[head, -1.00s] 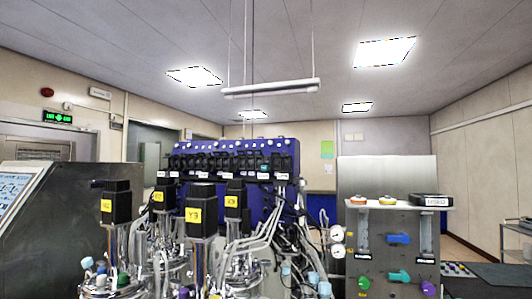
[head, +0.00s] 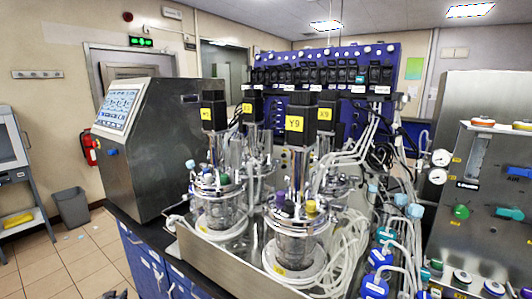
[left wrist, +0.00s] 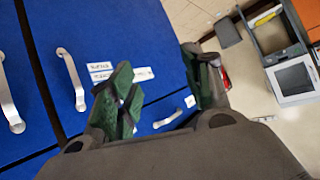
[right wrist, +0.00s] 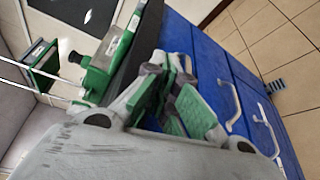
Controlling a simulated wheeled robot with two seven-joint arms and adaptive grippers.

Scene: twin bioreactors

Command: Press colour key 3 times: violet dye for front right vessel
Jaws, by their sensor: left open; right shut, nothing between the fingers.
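The front right vessel (head: 297,245) is a glass jar with a steel lid, violet and yellow caps and a black motor labelled Y9 (head: 295,122) above it. It stands in a steel tray on the bench. I cannot make out a violet dye key in the current views. My left gripper (left wrist: 160,80) is open and empty, in front of blue cabinet doors in the left wrist view. My right gripper (right wrist: 178,92) is shut and empty, beside blue drawers in the right wrist view. Neither gripper is clearly seen in the head view.
A second vessel (head: 220,212) stands to the left, with more motors behind. A touchscreen cabinet (head: 150,150) is at the left. A steel panel (head: 480,200) with coloured knobs is at the right. Tubes and blue-capped bottles (head: 376,285) crowd between. The floor at left is mostly open.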

